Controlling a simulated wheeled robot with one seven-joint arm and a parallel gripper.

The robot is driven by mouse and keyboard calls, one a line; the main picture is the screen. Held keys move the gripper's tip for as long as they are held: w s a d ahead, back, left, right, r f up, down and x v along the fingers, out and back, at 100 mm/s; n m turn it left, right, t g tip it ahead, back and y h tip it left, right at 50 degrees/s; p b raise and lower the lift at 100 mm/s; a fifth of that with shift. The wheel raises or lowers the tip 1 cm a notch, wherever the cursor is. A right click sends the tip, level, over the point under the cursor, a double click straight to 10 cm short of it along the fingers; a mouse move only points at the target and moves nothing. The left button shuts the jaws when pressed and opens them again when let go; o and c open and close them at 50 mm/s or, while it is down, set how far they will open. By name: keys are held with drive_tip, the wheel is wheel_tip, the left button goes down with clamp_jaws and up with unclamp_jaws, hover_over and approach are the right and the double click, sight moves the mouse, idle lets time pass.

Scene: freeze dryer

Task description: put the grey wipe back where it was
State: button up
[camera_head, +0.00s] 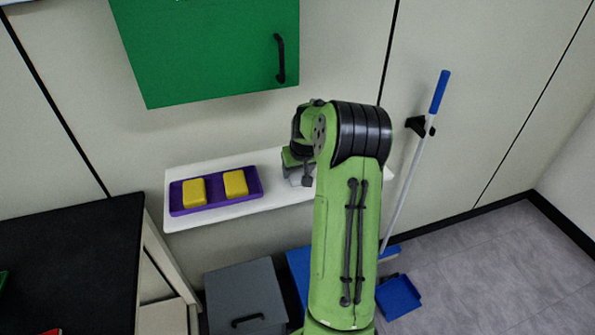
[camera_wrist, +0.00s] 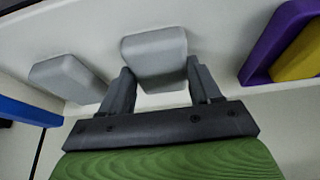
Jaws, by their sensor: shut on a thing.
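My gripper (camera_wrist: 158,68) is shut on a grey wipe (camera_wrist: 154,48), a block with rounded edges, with one finger on each side of it. The wipe is over the white shelf, at its surface or just above; I cannot tell if it touches. A second grey block (camera_wrist: 68,78) lies on the shelf to the left in the wrist view, apart from the held one. In the head view my arm hides most of the gripper and that part of the white shelf (camera_head: 225,216).
A purple tray (camera_head: 217,203) with two yellow sponges (camera_head: 194,192) sits on the shelf's left part; its edge also shows in the wrist view (camera_wrist: 268,48). A green cabinet (camera_head: 205,50) hangs above. A blue-handled pole (camera_head: 415,165) leans at right. A grey bin (camera_head: 245,295) stands below.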

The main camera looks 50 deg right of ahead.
drive_tip(key=o, duration=0.9)
drive_tip(key=shift+o, duration=0.2)
drive_tip(key=shift+r, duration=0.15)
drive_tip(key=p+v, duration=0.2)
drive_tip(key=v, duration=1)
drive_tip(key=a+r+n, duration=0.1)
drive_tip(key=a+r, duration=0.3)
drive_tip(key=a, duration=0.4)
drive_tip(key=s+a+r+n, duration=0.1)
drive_tip(key=s+a+r, duration=0.1)
drive_tip(key=a, duration=0.5)
drive_tip(key=s+a+r+n, duration=0.1)
drive_tip(key=s+a, duration=0.2)
drive_tip(key=a, duration=0.3)
drive_tip(key=s+a+f+n+t+y, duration=0.1)
drive_tip(key=s+a+n+y, duration=0.1)
drive_tip(key=s+a, duration=0.8)
drive_tip(key=s, duration=0.3)
drive_tip(key=shift+a+f+n+t, duration=0.3)
drive_tip(key=shift+a+f+n, duration=0.05)
drive_tip(key=shift+n, duration=0.05)
